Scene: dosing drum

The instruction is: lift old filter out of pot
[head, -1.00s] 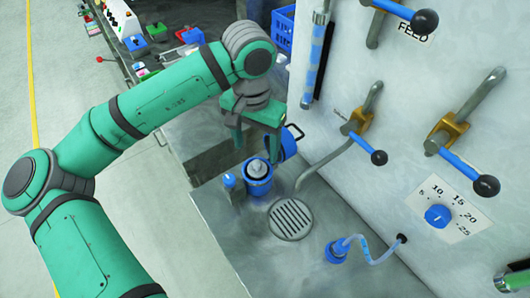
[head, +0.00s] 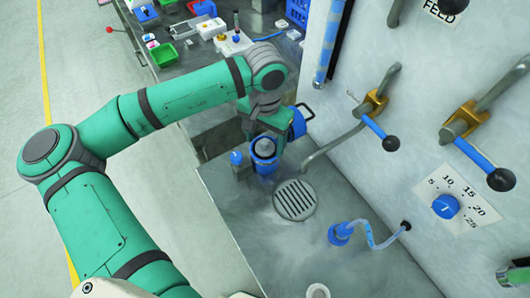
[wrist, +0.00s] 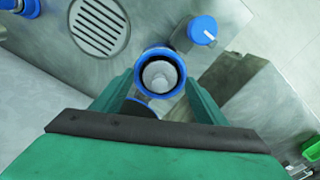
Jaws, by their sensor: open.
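The pot is a small blue cup (head: 264,158) on the metal ledge, below my gripper in the head view. In the wrist view its blue rim (wrist: 180,74) shows from above. The old filter (wrist: 158,74), a whitish-grey rounded piece, sits inside the pot with a dark gap around it. It also shows as a grey top in the head view (head: 264,146). My gripper (wrist: 160,84) is open, with one green finger on each side of the pot in the wrist view. Whether the fingers touch anything cannot be told.
A round drain grate (head: 295,200) lies right of the pot. A small blue-topped knob (wrist: 202,30) stands close beside the pot. A larger blue container (head: 297,122) is behind it. A bent pipe (head: 330,143) and blue-handled valves (head: 391,143) stick out from the wall.

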